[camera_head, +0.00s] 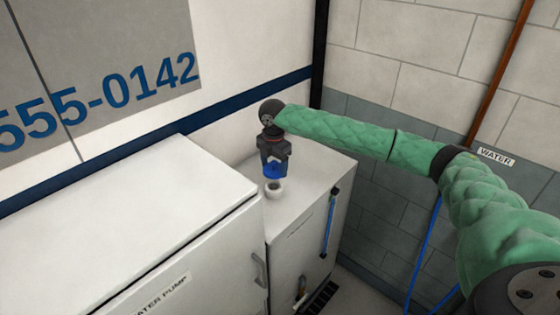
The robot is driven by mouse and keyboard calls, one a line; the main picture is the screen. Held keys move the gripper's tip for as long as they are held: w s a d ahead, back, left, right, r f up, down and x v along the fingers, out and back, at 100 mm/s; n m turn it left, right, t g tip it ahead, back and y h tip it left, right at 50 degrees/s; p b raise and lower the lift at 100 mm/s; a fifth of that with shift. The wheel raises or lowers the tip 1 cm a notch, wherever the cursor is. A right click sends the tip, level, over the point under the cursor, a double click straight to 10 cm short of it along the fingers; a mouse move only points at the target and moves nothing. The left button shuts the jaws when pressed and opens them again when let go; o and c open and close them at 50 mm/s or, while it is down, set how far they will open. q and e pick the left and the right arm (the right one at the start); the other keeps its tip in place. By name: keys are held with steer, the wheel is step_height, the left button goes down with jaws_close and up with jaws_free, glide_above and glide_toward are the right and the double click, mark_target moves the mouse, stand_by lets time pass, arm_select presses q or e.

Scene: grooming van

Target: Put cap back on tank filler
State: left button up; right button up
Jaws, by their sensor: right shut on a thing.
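My right gripper (272,152) comes in from the right and points down over the lower white cabinet. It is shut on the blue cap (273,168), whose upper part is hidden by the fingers. The white tank filler (274,188) is a short round neck standing up from the cabinet top (300,187). The cap is right above the filler in the picture; I cannot tell whether they touch. My left gripper is not in view.
A taller white cabinet (150,215) labelled as a water pump stands at the left. A white wall with a blue stripe (225,109) is behind. A blue hose (424,245) hangs on the block wall below a WATER sign (496,157).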

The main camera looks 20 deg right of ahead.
mark_target(273, 169)
steer(key=shift+w+a, duration=0.1)
steer(key=shift+w, duration=0.05)
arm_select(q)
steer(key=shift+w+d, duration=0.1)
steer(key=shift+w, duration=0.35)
arm_select(e)
steer(key=shift+f, duration=0.15)
steer(key=shift+f, duration=0.1)
steer(key=shift+f, duration=0.75)
step_height(273, 169, down, 2)
steer(key=shift+f+b, duration=0.15)
steer(key=shift+b, duration=1.1)
steer(key=shift+f, duration=0.15)
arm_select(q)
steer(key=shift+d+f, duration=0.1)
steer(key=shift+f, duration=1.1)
arm_select(e)
steer(key=shift+f, duration=0.9)
